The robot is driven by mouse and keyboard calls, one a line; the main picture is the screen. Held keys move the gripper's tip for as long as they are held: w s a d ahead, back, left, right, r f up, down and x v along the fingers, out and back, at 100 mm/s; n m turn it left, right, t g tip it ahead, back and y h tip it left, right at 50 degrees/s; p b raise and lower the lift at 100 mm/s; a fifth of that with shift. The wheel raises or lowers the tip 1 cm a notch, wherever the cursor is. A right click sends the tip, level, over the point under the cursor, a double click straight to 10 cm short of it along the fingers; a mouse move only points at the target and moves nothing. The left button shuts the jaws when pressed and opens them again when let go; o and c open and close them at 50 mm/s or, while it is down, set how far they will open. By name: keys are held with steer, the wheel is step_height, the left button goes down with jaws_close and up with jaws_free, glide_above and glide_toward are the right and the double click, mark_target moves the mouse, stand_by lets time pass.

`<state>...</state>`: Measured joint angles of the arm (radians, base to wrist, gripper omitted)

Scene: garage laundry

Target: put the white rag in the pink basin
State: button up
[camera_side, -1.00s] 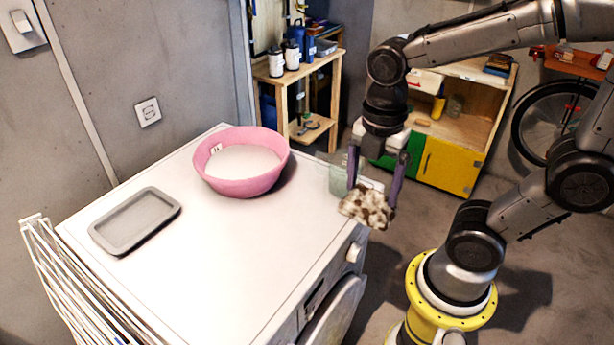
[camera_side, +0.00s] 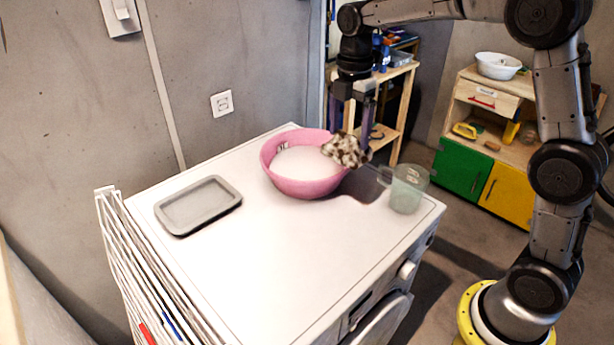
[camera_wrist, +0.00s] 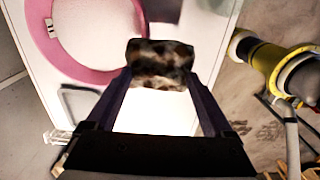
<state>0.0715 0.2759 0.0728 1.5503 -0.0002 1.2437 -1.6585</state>
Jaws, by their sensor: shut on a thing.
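The pink basin (camera_side: 305,188) stands on the white machine top, with a pale inside; it also shows at the upper left of the wrist view (camera_wrist: 70,62). In the wrist view the rag (camera_wrist: 160,63) sits between the fingertips, to the right of the basin's rim. The height of the rag over the rim is hard to tell.
A clear measuring jug (camera_side: 407,190) stands on the machine top right of the basin. A grey tray (camera_side: 198,205) lies to the left. A white wire rack (camera_side: 150,270) stands by the machine's left edge. The front of the top (camera_side: 275,260) is clear.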

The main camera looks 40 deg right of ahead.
mark_target(344, 136)
steer(key=w+f, duration=0.1)
steer(key=w+d+f, duration=0.1)
steer(key=shift+f, duration=0.4)
steer(key=shift+w+d+f, duration=0.15)
steer(key=shift+w+f, duration=1.9)
steer(key=shift+w, duration=0.05)
steer(key=shift+w+d+f, duration=0.2)
steer(key=shift+w+f, duration=1.9)
steer(key=shift+w, duration=0.05)
steer(key=shift+w+d+f, duration=0.15)
steer(key=shift+w+f, duration=1.9)
steer(key=shift+w, duration=0.05)
steer(key=shift+f, duration=0.1)
steer(key=o, duration=1.1)
step_height(344, 136, up, 12)
steer(key=shift+r, duration=0.2)
